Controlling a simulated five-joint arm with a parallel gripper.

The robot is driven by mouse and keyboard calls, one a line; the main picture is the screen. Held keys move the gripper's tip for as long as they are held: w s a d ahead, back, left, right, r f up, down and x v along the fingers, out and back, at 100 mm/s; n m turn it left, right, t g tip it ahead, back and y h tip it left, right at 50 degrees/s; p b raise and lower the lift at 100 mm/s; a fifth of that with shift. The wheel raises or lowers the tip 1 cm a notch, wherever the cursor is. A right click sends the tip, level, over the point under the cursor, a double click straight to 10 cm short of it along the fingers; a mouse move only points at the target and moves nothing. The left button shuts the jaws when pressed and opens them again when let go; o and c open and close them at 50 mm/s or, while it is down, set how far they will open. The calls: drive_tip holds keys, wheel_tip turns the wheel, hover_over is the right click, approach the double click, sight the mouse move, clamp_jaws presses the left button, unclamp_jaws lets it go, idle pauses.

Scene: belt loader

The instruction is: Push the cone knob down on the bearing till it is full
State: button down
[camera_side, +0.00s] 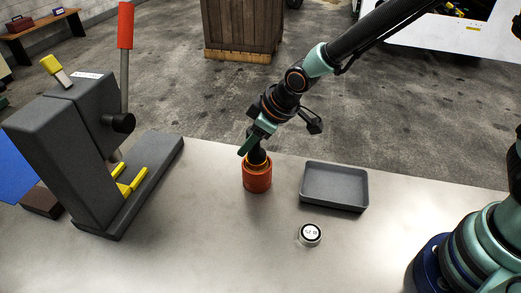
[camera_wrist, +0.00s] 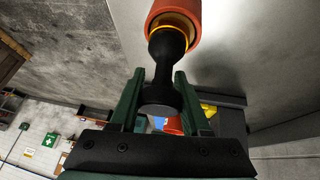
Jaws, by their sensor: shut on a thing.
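The cone knob (camera_wrist: 172,55) is black, with a narrow waist and a wide round end. My gripper (camera_wrist: 162,92) has its two green fingers on either side of that end and is shut on it. In the side view my gripper (camera_side: 250,143) comes down from the upper right onto the black knob (camera_side: 256,157). The knob stands upright in an orange-red cylinder (camera_side: 257,178) on the bench, with a yellow-orange ring between them. The cylinder also shows at the top of the wrist view (camera_wrist: 185,14). The bearing's inside is hidden.
A grey press (camera_side: 62,150) with a red-handled lever (camera_side: 125,28) and yellow guides stands at the left. An empty grey tray (camera_side: 334,186) lies right of the cylinder. A small round tin (camera_side: 310,234) with a white lid sits in front. The bench front is mostly clear.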

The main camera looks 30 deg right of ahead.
drive_tip(key=shift+w+r, duration=0.1)
drive_tip(key=shift+r, duration=3.7)
